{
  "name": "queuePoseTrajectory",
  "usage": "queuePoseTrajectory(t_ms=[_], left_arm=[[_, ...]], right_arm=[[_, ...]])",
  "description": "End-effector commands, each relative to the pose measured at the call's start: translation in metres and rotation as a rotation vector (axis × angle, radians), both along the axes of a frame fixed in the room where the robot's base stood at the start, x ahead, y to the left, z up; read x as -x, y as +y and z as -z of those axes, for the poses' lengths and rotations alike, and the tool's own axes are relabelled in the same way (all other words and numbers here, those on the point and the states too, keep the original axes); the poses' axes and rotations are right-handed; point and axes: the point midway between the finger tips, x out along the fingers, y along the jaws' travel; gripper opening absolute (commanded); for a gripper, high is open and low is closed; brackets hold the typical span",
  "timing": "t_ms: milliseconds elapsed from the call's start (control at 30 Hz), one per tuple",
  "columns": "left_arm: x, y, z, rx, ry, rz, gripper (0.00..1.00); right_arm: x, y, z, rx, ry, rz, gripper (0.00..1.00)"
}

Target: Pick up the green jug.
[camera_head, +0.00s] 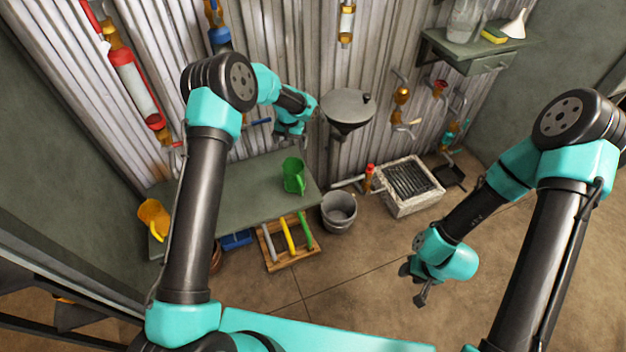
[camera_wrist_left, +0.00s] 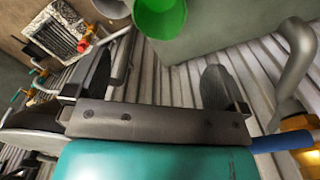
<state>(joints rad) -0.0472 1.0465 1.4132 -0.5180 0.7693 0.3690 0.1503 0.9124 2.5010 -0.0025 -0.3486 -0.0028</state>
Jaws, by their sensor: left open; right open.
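The green jug (camera_head: 293,177) stands upright on the grey-green bench near its right end. It also shows at the top edge of the left wrist view (camera_wrist_left: 162,16), partly cut off, with its round opening visible. My left gripper (camera_head: 291,131) is behind and above the jug, near the corrugated wall. In the left wrist view its two fingers (camera_wrist_left: 155,78) are apart with nothing between them, and the jug lies beyond the tips. My right gripper (camera_head: 417,283) is open and empty over the floor at the right, well away from the jug.
The bench (camera_head: 245,190) is mostly clear. A yellow jug (camera_head: 154,217) is at its left end. A grey bucket (camera_head: 339,212) stands on the floor to the right. A funnel-shaped hopper (camera_head: 348,108) and pipes with valves are on the wall. A grated drain (camera_head: 410,186) is further right.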

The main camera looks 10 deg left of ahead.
Motion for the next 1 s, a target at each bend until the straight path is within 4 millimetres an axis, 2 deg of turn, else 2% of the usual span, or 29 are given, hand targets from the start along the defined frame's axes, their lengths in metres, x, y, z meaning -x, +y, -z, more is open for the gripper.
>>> queuePoseTrajectory(t_ms=[267, 433, 1000], left_arm=[[0.001, 0.000, 0.001, 0.001, 0.000, 0.000, 1.00], [0.001, 0.000, 0.013, 0.001, 0.001, 0.001, 1.00], [0.001, 0.000, 0.107, 0.002, 0.001, 0.000, 1.00]], right_arm=[[0.000, 0.000, 0.000, 0.000, 0.000, -0.001, 0.43], [0.000, 0.000, 0.000, 0.000, 0.000, 0.000, 0.43], [0.000, 0.000, 0.000, 0.000, 0.000, 0.000, 0.43]])
